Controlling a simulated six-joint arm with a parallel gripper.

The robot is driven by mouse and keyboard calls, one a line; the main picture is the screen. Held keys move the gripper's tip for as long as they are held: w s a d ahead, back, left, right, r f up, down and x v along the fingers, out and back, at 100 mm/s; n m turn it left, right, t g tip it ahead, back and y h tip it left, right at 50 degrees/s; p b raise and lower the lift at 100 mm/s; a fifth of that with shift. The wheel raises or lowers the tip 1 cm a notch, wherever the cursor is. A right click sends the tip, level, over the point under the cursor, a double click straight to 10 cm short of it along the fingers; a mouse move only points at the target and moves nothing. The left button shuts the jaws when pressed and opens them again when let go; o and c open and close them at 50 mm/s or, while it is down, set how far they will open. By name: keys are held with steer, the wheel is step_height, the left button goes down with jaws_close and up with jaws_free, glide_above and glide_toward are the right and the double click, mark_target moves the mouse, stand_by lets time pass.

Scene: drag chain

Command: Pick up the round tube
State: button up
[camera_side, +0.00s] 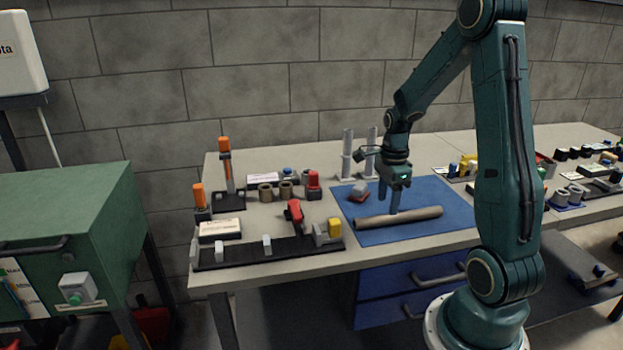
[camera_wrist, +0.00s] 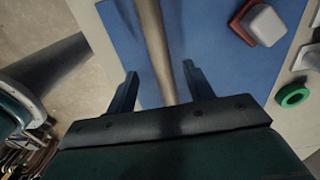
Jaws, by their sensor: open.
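The round tube (camera_side: 398,218) is a long brown-grey cylinder lying on the blue mat (camera_side: 440,196) on the bench. My gripper (camera_side: 392,209) points down at the tube near its middle in the side view. In the wrist view the tube (camera_wrist: 155,50) runs away from between the two spread fingers of my gripper (camera_wrist: 158,85). The fingers are apart, and no contact with the tube is visible. The tube's near end is hidden behind the gripper body in the wrist view.
Two grey posts (camera_side: 347,153) stand behind the mat. The mat around the tube is mostly clear.

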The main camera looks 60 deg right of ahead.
mark_target(387, 215)
steer(key=shift+s+d+f, duration=0.1)
steer(key=shift+f, duration=2.5)
steer(key=shift+c, duration=0.2)
jaws_close()
